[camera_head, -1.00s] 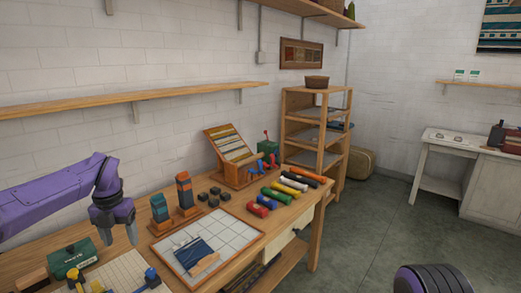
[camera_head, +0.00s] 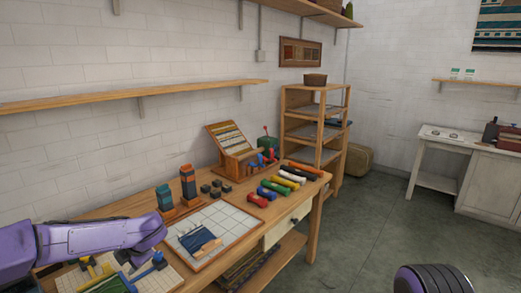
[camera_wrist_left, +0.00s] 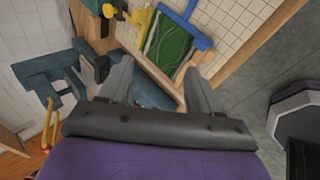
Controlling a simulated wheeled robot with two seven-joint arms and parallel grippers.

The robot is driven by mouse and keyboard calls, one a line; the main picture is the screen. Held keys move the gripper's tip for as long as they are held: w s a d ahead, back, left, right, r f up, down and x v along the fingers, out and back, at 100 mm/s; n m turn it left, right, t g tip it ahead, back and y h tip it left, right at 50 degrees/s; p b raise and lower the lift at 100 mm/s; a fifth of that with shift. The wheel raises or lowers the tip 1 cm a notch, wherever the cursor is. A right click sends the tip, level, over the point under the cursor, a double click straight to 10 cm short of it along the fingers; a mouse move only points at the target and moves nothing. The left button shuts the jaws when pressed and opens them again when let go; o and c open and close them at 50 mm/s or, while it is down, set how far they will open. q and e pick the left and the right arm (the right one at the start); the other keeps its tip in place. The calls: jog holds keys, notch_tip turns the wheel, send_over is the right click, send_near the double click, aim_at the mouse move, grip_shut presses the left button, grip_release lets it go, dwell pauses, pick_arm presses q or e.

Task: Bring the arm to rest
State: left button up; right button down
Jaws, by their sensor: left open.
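My left arm (camera_head: 95,238), purple, reaches in low from the left over the near end of the wooden workbench (camera_head: 278,218). Its gripper is hidden behind the arm in the head view. In the left wrist view the left gripper (camera_wrist_left: 157,70) has its two grey fingers spread apart, with nothing held between them. A green panel with a blue bar (camera_wrist_left: 172,40) lies beyond the fingertips. My right gripper is not in view.
A white gridded board (camera_head: 228,222) with a blue woven piece (camera_head: 193,239) lies on the bench. Several coloured skeins (camera_head: 282,183) lie near its right end, by small dark blocks (camera_head: 216,188). A shelf rack (camera_head: 302,130) stands behind.

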pick_arm(q)
jog(key=s+d+f+m+t+b, duration=0.1)
jog(key=s+d+f+m, duration=0.3)
jog(key=f, duration=0.3)
jog(key=s+d+f+m+t+h+b, duration=0.1)
jog(key=s+f+m+t, duration=0.15)
jog(key=f+m, duration=0.35)
jog(key=s+d+f+m+t+b, duration=0.1)
jog(key=s+d+f+m+b, duration=0.2)
jog(key=f, duration=0.5)
jog(key=s+f+m+g+h+b, duration=0.1)
jog(key=s+f+m, duration=0.2)
jog(key=s, duration=0.7)
jog(key=s+f+m+g+h+b, duration=0.1)
jog(key=s+f+m, duration=0.3)
jog(key=s, duration=0.6)
jog(key=s+f+m+g+h+b, duration=0.1)
jog(key=s+f+m+g, duration=0.1)
jog(key=s+f+m, duration=0.2)
jog(key=s+f, duration=0.3)
jog(key=s, duration=0.2)
jog(key=shift+s+a+b, duration=0.15)
jog(key=shift+s+b, duration=0.2)
jog(key=shift+s, duration=0.05)
jog(key=shift+f, duration=0.1)
